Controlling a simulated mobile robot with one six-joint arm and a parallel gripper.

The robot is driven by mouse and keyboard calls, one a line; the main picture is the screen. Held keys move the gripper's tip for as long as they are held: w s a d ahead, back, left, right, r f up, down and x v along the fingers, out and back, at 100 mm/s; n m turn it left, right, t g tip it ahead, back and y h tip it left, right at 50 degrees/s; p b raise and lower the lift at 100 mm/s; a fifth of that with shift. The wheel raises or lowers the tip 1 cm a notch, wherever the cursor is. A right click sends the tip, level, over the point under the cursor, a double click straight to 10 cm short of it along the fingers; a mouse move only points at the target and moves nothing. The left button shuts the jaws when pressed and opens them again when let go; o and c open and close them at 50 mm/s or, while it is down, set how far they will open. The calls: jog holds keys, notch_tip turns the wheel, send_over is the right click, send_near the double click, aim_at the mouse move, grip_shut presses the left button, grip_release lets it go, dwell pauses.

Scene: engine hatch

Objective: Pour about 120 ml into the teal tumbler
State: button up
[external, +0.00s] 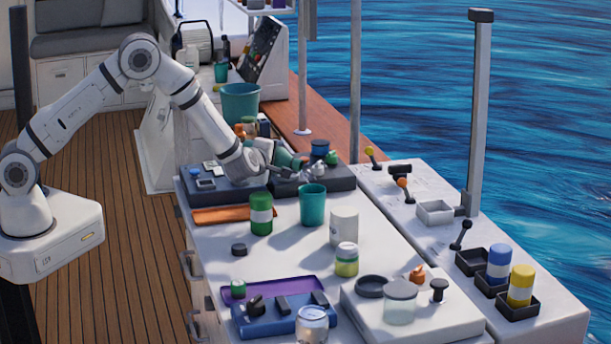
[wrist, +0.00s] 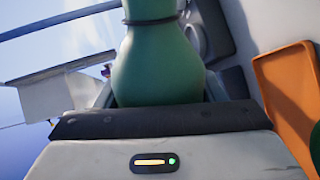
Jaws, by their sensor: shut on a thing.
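The teal tumbler (external: 312,207) stands upright on the white worktop, near the middle of the external view. My gripper (external: 278,168) is behind and left of it, above a dark tray. It is shut on a green bottle (external: 288,157), which looks strongly tilted in the external view. In the wrist view the same green bottle (wrist: 158,62) fills the middle, with a dark band round its neck; its mouth is out of frame. The bottle is apart from the tumbler. The fingertips are hardly visible, and I see no liquid flowing.
A green jar with a white label (external: 261,226) and a white canister (external: 344,228) stand close to the tumbler. A yellow-green jar (external: 346,268) stands nearer the camera.

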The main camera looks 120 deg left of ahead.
jog(key=f+n+b, duration=0.1)
jog(key=b, duration=0.2)
jog(key=shift+s+b, duration=0.1)
jog(key=shift+b, duration=0.3)
jog(key=shift+r+n+t+b, duration=0.1)
jog(key=shift+n+t+b, duration=0.4)
jog(key=shift+b, duration=0.5)
jog(key=shift+s+d+r+b, duration=0.1)
jog(key=shift+s+r+b, duration=0.1)
jog(key=shift+b, duration=0.25)
jog(key=shift+r+n, duration=0.3)
jog(key=n+b, duration=0.1)
jog(key=b, duration=0.1)
jog(key=shift+s+b, duration=0.15)
jog(key=shift+b, duration=0.25)
jog(key=shift+r+t, duration=0.15)
jog(key=shift+t, duration=0.25)
jog(key=shift+w+n+b, duration=0.2)
jog(key=shift+n+b, duration=0.1)
jog(key=shift+b, duration=0.45)
